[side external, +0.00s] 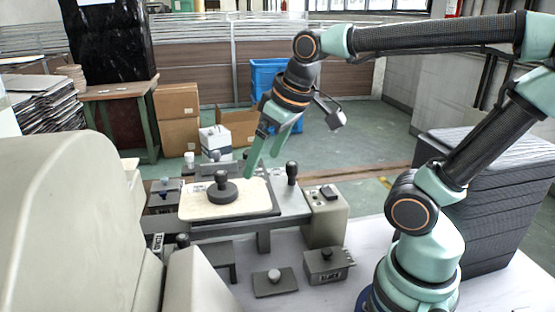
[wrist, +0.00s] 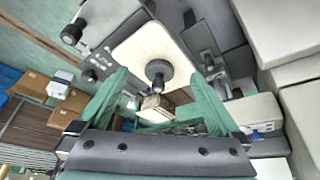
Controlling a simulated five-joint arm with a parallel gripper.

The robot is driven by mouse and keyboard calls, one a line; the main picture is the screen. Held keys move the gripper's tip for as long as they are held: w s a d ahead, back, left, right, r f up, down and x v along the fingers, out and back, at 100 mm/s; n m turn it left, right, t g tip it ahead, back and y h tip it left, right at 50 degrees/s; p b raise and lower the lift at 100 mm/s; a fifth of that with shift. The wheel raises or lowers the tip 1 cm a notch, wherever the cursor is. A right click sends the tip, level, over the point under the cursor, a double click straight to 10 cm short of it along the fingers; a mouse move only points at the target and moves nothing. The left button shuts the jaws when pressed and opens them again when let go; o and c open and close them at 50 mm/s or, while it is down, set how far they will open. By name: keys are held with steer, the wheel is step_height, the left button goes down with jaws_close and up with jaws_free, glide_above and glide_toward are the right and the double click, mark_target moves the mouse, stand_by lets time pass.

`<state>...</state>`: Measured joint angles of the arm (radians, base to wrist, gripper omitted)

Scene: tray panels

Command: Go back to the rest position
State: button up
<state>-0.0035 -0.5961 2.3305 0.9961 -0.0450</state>
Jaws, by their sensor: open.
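My gripper (side external: 262,165) is open and its two green fingers point down above the right part of a cream plate (side external: 250,200). Nothing shows between the fingers in the side view. A dark round weight with a knob (side external: 222,190) stands upright on the plate, left of the fingers and apart from them. In the wrist view, the fingers (wrist: 158,78) stand wide apart, with the knob (wrist: 158,70) seen beyond and between their tips and the cream plate (wrist: 135,48) behind it.
The plate lies on a grey machine bench with a black-knobbed lever (side external: 292,172) at its right. A grey switch box (side external: 326,215) stands right of it, and small knobbed blocks (side external: 328,264) are in front. A stack of dark panels (side external: 500,205) is behind my base. Boxes (side external: 178,120) stand at the back.

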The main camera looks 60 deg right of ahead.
steer(key=shift+s+f+m+t, duration=0.3)
steer(key=shift+s+f+t, duration=0.1)
steer(key=shift+s+f, duration=0.55)
